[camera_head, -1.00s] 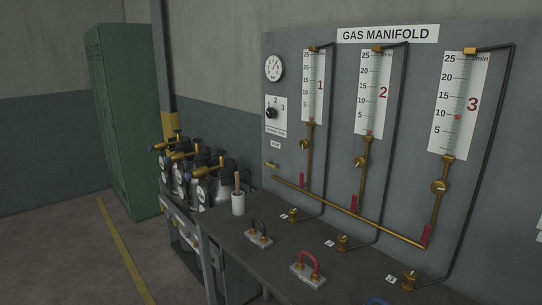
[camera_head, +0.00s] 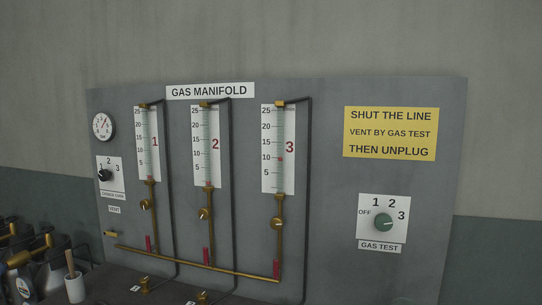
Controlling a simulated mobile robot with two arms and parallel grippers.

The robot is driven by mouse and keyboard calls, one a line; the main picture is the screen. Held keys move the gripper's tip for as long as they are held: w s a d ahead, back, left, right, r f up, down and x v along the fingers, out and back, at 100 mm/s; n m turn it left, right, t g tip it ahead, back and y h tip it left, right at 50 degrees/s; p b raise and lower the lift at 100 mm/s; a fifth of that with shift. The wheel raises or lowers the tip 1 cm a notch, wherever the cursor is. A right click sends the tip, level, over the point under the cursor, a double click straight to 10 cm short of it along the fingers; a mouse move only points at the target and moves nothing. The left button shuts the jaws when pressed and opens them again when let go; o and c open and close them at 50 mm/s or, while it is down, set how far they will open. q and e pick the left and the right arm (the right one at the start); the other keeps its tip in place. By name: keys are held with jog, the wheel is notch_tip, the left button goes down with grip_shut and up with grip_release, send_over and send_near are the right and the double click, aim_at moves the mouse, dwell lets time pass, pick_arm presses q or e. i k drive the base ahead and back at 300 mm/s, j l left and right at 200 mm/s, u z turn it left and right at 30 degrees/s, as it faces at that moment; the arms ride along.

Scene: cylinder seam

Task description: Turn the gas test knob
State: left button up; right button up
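The knob's pointer is too small to read with certainty. Neither of my grippers shows in the head view.
A yellow sign (camera_head: 390,133) above the knob reads SHUT THE LINE, VENT BY GAS TEST, THEN UNPLUG. Three flow gauges (camera_head: 278,150) with brass valves and pipes fill the panel's middle. A black selector knob (camera_head: 104,175) and a dial (camera_head: 103,126) are at left. A bench (camera_head: 110,283) lies below.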

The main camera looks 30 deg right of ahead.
aim_at(384, 222)
jog(key=z, duration=1.75)
